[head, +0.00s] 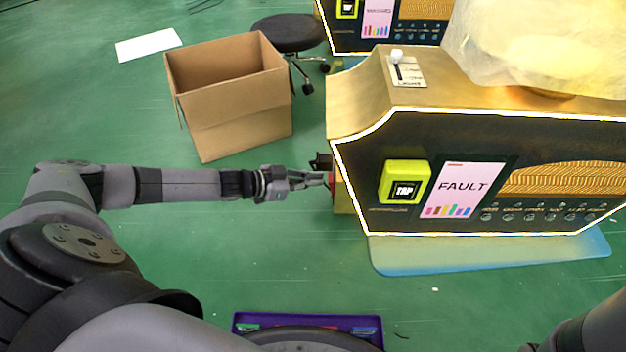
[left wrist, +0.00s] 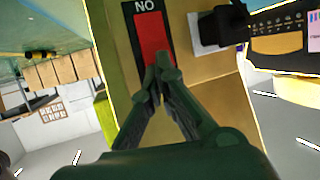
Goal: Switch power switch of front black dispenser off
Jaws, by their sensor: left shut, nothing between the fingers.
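The front black dispenser (head: 460,150) stands at the right in the head view, with a lit white outline, a gold top and a screen (head: 462,189) reading FAULT. On its left side is the power switch, a red rocker in a black frame (left wrist: 152,38) in the left wrist view, lettered "NO" as seen there. My left gripper (head: 326,180) is shut and empty, pointing at this side. In the left wrist view its fingertips (left wrist: 164,66) overlap the lower part of the red rocker; I cannot tell if they touch. My right gripper is out of view.
A black plug (left wrist: 226,25) sits beside the switch on the same panel. An open cardboard box (head: 232,105) and a black stool (head: 290,33) stand behind my left arm. Another dispenser (head: 385,44) is at the back. A purple tray (head: 240,318) lies at the bottom.

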